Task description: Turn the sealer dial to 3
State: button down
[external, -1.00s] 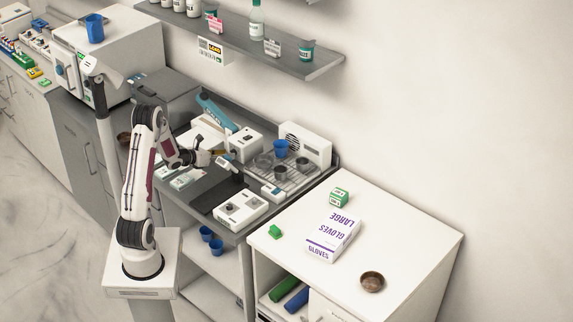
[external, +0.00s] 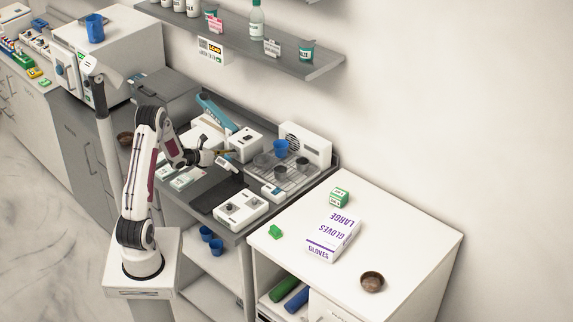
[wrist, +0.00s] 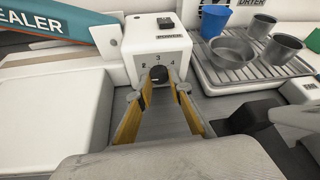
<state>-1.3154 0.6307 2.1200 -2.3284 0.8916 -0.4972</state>
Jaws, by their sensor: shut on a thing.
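The sealer's white control box (wrist: 158,44) faces me in the wrist view, with a power switch on top. Its dark round dial (wrist: 158,74) is on the front face, with the marks 2, 3 and 4 around its upper side. The 3 is above the dial; I cannot make out its pointer. My gripper (wrist: 159,84) has its yellow fingers shut on the dial, one on each side. The teal sealer arm (wrist: 65,22) is at the upper left. In the external view my gripper (external: 222,156) is at the front of the control box (external: 245,142).
A drying rack (wrist: 250,68) with metal cups and a blue cup (wrist: 214,20) stands just right of the box. A white device with knobs (external: 241,210) sits nearer on the bench. A dark mat (external: 214,190) lies between them.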

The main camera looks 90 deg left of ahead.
jog(key=shift+m+g, duration=0.3)
jog(key=shift+w+d+m+g+y, duration=0.1)
jog(key=shift+m+g+y, duration=0.35)
jog(key=shift+m, duration=0.35)
jog(key=shift+w+d+m+g+y, duration=0.1)
jog(key=shift+m+g+y, duration=0.3)
jog(key=shift+m, duration=0.4)
jog(key=shift+y, duration=0.25)
jog(key=c, duration=1.8)
grip_release()
jog(key=shift+c, duration=0.2)
jog(key=shift+s+d, duration=0.1)
jog(key=shift+s, duration=0.05)
jog(key=v, duration=1.1)
jog(key=shift+s+d+r, duration=0.2)
jog(key=shift+r, duration=0.05)
